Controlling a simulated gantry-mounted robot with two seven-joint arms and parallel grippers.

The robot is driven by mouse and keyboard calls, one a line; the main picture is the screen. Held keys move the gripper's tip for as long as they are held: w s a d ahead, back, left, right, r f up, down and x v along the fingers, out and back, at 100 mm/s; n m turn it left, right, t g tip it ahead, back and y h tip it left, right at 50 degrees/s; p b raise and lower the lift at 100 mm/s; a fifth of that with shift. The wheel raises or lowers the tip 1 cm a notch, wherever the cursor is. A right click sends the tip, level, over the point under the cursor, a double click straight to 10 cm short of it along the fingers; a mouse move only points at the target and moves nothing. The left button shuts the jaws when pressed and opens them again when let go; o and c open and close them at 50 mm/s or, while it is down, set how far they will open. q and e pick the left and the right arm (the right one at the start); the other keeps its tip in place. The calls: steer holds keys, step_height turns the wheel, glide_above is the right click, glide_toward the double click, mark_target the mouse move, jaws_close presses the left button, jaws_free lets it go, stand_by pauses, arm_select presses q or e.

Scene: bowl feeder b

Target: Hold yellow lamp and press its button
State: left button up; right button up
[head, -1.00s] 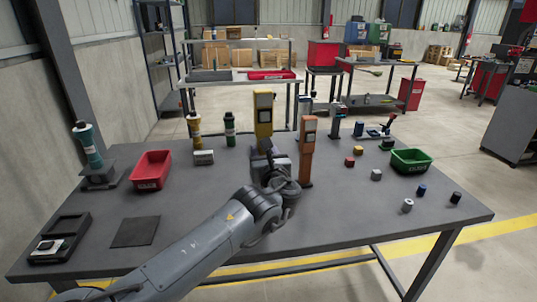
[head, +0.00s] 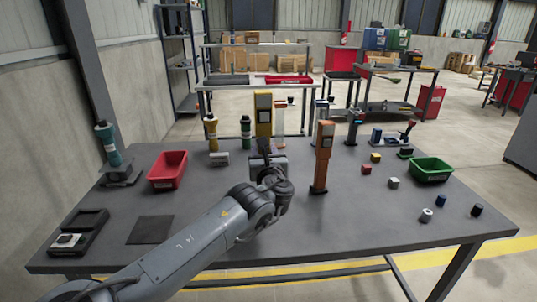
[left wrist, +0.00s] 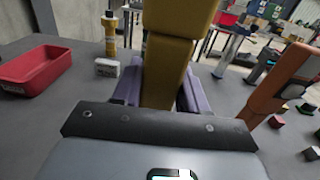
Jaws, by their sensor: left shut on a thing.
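The yellow lamp (head: 263,115) is an upright post with a dark square panel near its top, standing behind my left gripper in the head view. My left gripper (head: 265,150) is shut on its lower part. In the left wrist view the yellow lamp (left wrist: 165,75) passes between the two purple fingers (left wrist: 160,88), which touch its sides. Its foot is hidden by my gripper, so I cannot tell whether it rests on the table. No button can be made out clearly. My right gripper is not in view.
An orange lamp (head: 322,158) stands close on the right. A yellow bottle (head: 211,135), a green bottle (head: 246,133) and a red bin (head: 167,171) are on the left. A green bin (head: 431,170) and several small blocks lie on the right. The table's (head: 340,225) front middle is clear.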

arm_select(q)
steer(key=shift+w+a+r, duration=0.1)
steer(key=shift+w+a, duration=0.45)
steer(key=shift+a, duration=0.4)
steer(key=shift+w+a, duration=0.55)
steer(key=shift+a, duration=0.35)
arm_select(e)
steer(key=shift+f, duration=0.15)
arm_select(q)
steer(key=shift+f+b, duration=0.35)
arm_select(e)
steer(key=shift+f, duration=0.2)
arm_select(q)
steer(key=shift+f+b, duration=3.15)
steer(key=shift+f, duration=2.05)
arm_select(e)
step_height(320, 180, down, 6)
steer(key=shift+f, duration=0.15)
arm_select(q)
steer(key=o, duration=0.6)
steer(key=shift+f, duration=0.15)
jaws_close()
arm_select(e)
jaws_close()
